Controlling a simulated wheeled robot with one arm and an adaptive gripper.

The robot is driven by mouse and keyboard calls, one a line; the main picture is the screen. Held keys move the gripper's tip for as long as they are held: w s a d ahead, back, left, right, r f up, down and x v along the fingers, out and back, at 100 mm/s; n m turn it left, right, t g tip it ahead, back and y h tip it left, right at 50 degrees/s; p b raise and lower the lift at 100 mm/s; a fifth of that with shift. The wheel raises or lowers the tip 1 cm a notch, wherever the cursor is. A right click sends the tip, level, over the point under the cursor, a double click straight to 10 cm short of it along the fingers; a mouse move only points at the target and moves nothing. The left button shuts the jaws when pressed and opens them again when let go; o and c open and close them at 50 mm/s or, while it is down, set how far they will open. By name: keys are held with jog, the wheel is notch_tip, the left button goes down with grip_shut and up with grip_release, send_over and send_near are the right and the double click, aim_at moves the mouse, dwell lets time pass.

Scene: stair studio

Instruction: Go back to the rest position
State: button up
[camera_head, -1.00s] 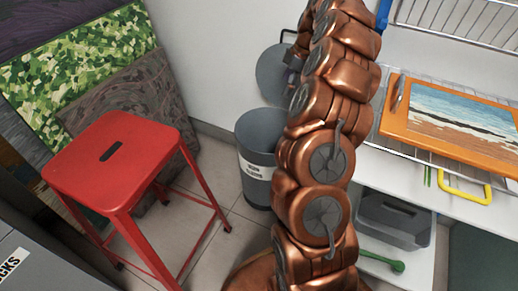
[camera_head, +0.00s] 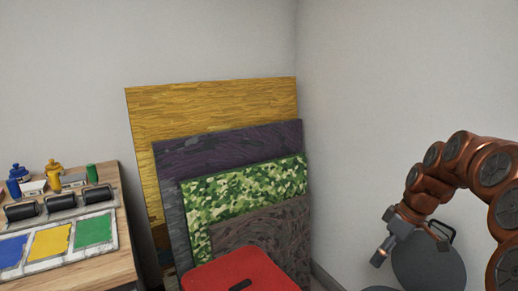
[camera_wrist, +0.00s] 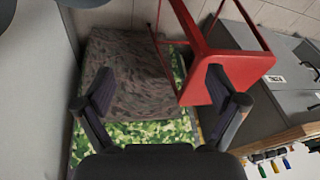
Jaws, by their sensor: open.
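My gripper (camera_wrist: 155,100) is open and empty in the wrist view, its two dark fingers spread wide with nothing between them. In the head view my copper arm reaches in from the right edge, and the gripper end (camera_head: 382,252) hangs in front of the pale wall. A red stool (camera_head: 243,272) shows at the bottom of the head view, mostly cut off. It also shows upside down in the wrist view (camera_wrist: 222,72), apart from the fingers.
Several boards, including a yellow one (camera_head: 215,100) and a green patterned one (camera_head: 245,190), lean in the corner. A workbench (camera_head: 128,235) with paint pads, rollers and bottles stands at left.

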jog(key=s+a+r+m+g+p, duration=0.1)
jog(key=s+a+r+p, duration=0.4)
jog(key=s+a+r, duration=0.25)
jog(key=s+a+r+m+h+p, duration=0.1)
jog(key=s+r+p, duration=0.3)
jog(key=s, duration=0.4)
jog(key=s+a+r+m+g+h+p, duration=0.1)
jog(key=s+a+r+m+p, duration=0.1)
jog(key=s+r+m+p, duration=0.2)
jog(key=s+a+r+m+h+p, duration=0.1)
jog(key=s+r+p, duration=0.3)
jog(key=s+p, duration=0.5)
jog(key=s+a+m, duration=0.1)
jog(key=s, duration=0.3)
jog(key=shift+s+a+m+g, duration=0.15)
jog(key=shift+a+m+g, duration=0.2)
jog(key=shift+m+g, duration=0.05)
